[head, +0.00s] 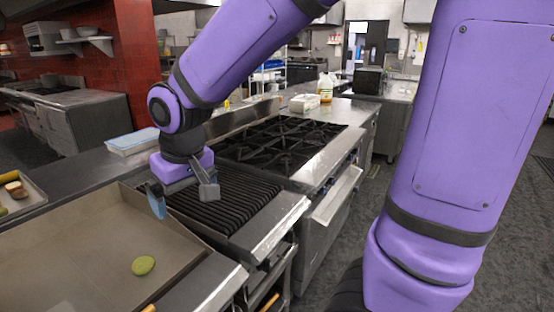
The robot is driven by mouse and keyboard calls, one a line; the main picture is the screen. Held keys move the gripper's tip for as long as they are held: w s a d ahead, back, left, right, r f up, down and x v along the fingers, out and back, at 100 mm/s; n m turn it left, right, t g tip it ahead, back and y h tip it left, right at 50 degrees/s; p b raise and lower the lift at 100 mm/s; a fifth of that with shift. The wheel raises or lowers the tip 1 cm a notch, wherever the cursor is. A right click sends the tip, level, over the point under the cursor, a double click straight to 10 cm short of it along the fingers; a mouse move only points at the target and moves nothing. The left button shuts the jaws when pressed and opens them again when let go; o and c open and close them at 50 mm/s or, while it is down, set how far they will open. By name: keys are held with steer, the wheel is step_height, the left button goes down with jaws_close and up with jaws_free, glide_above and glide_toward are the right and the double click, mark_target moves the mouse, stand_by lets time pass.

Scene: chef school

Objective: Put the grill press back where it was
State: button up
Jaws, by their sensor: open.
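My gripper (184,204) hangs over the left edge of the ribbed char grill (240,207), beside the flat griddle (75,257). Its two fingers are spread apart, with nothing visible between them. I cannot make out a grill press in the head view; it may be hidden behind my arm or out of frame. A green round piece of food (143,265) lies alone on the griddle, nearer to me than the gripper.
A black gas range (283,143) stands beyond the grill. A clear, blue-rimmed container (132,142) sits on the counter behind the gripper. A tray (33,201) with food is at far left. A yellow-labelled jug (325,88) stands at the back. My arm blocks much of the right side.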

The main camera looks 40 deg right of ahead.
steer(key=s+d+r+t, duration=0.1)
steer(key=s+d+r, duration=0.3)
steer(key=s, duration=0.3)
steer(key=s+d+r+m+t, duration=0.1)
steer(key=s+d+r, duration=0.3)
steer(key=s+d, duration=0.2)
steer(key=shift+s+r+m+t, duration=0.3)
steer(key=shift+s+r, duration=0.05)
steer(key=shift+s, duration=0.45)
